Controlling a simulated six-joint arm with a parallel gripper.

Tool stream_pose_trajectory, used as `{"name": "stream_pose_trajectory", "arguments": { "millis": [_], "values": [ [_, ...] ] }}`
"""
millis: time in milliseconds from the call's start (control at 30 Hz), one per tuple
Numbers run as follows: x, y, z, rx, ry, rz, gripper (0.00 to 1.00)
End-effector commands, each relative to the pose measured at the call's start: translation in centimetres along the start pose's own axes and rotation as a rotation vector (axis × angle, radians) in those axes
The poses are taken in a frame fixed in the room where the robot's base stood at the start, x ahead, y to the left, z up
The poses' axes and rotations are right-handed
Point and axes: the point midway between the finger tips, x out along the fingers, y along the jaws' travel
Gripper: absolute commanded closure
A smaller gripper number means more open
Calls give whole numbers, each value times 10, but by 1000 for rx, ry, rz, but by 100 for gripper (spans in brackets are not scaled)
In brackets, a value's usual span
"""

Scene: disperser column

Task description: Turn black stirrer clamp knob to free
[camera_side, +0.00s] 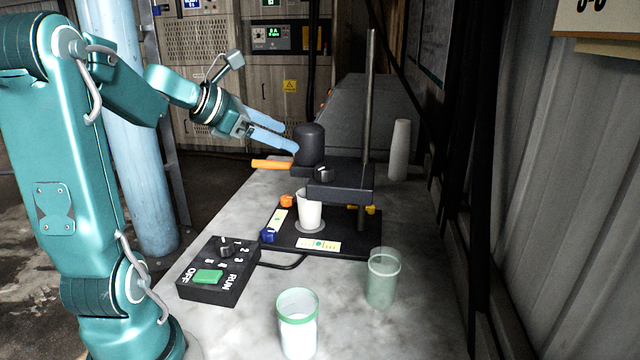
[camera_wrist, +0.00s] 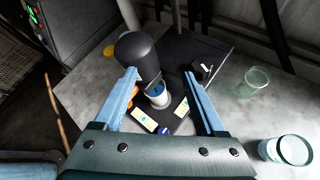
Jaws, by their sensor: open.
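The black clamp knob (camera_side: 323,174) sits on top of the black stirrer carriage (camera_side: 341,190), which is on the upright metal rod (camera_side: 368,110). In the wrist view the knob (camera_wrist: 206,66) is right of and beyond the right finger's tip. My gripper (camera_side: 291,140) is open and empty, its light blue fingers pointing down and right, at the left of the black motor housing (camera_side: 308,146). In the wrist view the gripper (camera_wrist: 159,74) has the motor housing (camera_wrist: 137,55) between or beyond its fingers; I cannot tell whether they touch it.
An orange handle (camera_side: 271,164) sticks out left below my fingers. A white cup (camera_side: 309,211) stands under the stirrer on the black base (camera_side: 335,238). The control box (camera_side: 218,271), a green-rimmed jar (camera_side: 297,325) and a clear green beaker (camera_side: 382,278) stand in front. The metal wall bounds the right.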

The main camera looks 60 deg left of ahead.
Motion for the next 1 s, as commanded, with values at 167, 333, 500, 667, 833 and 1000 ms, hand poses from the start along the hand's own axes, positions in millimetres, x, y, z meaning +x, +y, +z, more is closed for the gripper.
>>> {"name": "stream_pose_trajectory", "arguments": {
  "millis": [167,333,500,667,833,1000],
  "values": [
    [0,7,-48,316,321,46,27],
    [-15,39,-68,675,559,156,27],
    [-30,75,-51,1076,703,308,27],
    [-38,94,-7,1480,737,468,27],
    [-35,82,53,1919,653,626,27],
    [-28,48,91,2255,497,715,27]
  ]
}}
